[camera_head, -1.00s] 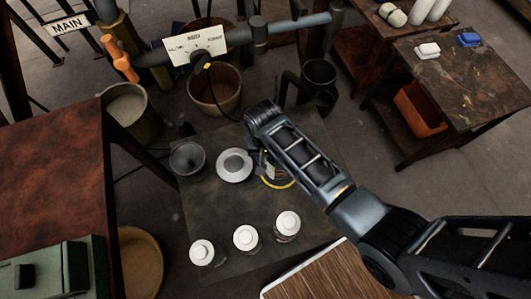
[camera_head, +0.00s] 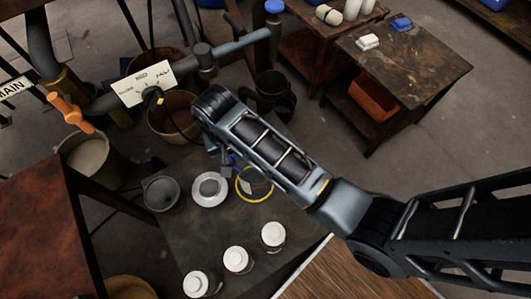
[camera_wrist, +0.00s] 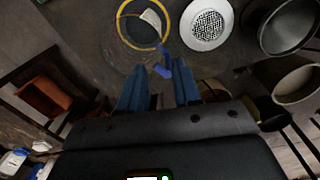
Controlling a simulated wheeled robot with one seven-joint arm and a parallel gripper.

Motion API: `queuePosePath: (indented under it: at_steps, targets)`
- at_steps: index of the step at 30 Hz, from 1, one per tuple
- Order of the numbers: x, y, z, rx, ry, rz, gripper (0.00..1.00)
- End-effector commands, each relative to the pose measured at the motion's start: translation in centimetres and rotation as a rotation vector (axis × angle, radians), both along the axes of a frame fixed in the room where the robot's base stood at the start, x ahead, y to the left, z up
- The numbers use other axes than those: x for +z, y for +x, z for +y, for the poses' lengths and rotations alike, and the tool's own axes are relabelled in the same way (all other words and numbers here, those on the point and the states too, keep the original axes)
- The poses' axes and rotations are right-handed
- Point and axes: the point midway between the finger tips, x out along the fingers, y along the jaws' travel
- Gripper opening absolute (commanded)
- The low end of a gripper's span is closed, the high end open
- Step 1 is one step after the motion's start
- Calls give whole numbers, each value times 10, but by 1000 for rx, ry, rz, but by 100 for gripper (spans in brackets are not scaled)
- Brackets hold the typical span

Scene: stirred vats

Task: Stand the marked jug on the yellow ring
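The yellow ring (camera_head: 255,184) lies on the dark low table, right of a white dish (camera_head: 209,190). In the wrist view the ring (camera_wrist: 142,45) is at the top, with a pale label (camera_wrist: 151,18) showing inside it. A clear vessel, seemingly the marked jug, appears to stand within the ring, but its outline is faint. A blue piece (camera_wrist: 167,62), perhaps its handle, sticks out of the ring toward my gripper. My gripper (camera_wrist: 160,72) has its two blue fingers apart, with the blue piece just beyond and between their tips, not clamped.
A dark cup (camera_head: 162,194) stands left of the dish. Several white-lidded jars (camera_head: 238,260) line the front. Behind are a brown bucket (camera_head: 174,115), a dark jug-like vessel (camera_head: 273,95) and a pipe with a sign (camera_head: 142,83). A side table (camera_head: 405,68) stands right.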

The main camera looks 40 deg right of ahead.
Motion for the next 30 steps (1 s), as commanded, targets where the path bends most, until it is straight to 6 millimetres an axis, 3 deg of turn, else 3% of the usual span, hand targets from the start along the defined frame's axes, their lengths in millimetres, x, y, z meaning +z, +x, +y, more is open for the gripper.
queuePosePath:
  at_steps: [8, 11, 15, 19, 25, 30]
  targets:
    - [-7, -8, -1, 7, 4, -19, 33]
    - [-20, -26, -3, 29, 14, -75, 33]
    - [-38, -64, -9, 77, 28, -213, 33]
    - [-41, -101, -14, 125, 30, -359, 33]
    - [-17, -157, -22, 193, 9, -579, 33]
    - [27, -203, -29, 249, -33, -767, 33]
